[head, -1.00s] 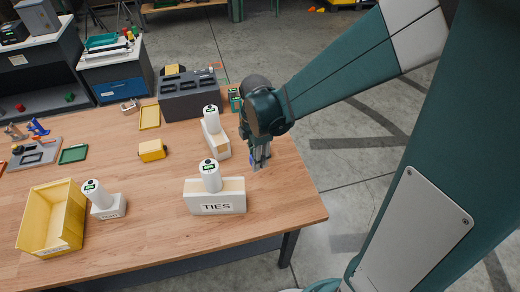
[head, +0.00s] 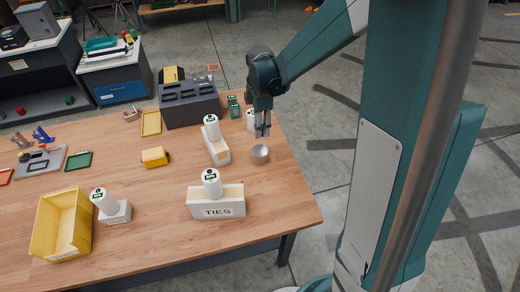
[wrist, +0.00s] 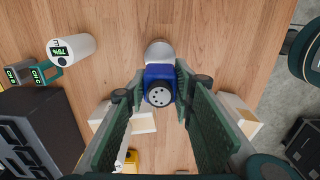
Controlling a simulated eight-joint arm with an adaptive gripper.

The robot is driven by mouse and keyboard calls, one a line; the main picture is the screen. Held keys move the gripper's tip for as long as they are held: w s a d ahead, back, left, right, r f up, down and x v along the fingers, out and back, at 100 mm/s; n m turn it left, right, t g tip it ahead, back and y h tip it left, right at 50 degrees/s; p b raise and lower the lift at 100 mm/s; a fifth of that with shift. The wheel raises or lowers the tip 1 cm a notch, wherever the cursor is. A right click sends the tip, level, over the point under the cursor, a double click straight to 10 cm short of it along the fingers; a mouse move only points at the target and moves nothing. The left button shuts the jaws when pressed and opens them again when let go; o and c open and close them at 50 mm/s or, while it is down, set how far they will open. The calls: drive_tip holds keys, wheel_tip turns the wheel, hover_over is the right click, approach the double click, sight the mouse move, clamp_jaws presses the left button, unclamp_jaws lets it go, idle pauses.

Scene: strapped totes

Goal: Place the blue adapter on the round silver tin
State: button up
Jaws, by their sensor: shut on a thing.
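My gripper (head: 262,134) hangs over the right part of the wooden table. In the wrist view my gripper (wrist: 158,92) is shut on the blue adapter (wrist: 157,74), which shows a dark round end with pale dots. In the head view I cannot make out the adapter between the fingers. The round silver tin (head: 260,155) stands on the table just below and in front of my fingertips. In the wrist view the tin (wrist: 158,50) shows beyond the adapter, partly covered by it. The adapter appears apart from the tin.
A white holder with a white cylinder (head: 213,135) stands left of the tin. The TIES box (head: 217,203) stands nearer. A dark slotted rack (head: 190,104) and another white cylinder (head: 250,118) are behind. A yellow bin (head: 56,226) is far left. The table's right edge is close.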

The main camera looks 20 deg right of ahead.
drive_tip(key=shift+f, duration=0.1)
hover_over(260, 150)
drive_tip(key=shift+s+f, duration=0.1)
drive_tip(key=shift+f, duration=2.75)
drive_tip(key=shift+f, duration=0.1)
drive_tip(key=shift+f, duration=2)
drive_tip(key=shift+f, duration=0.15)
drive_tip(key=o, duration=0.9)
drive_tip(key=shift+r, duration=0.2)
drive_tip(key=shift+r, duration=6)
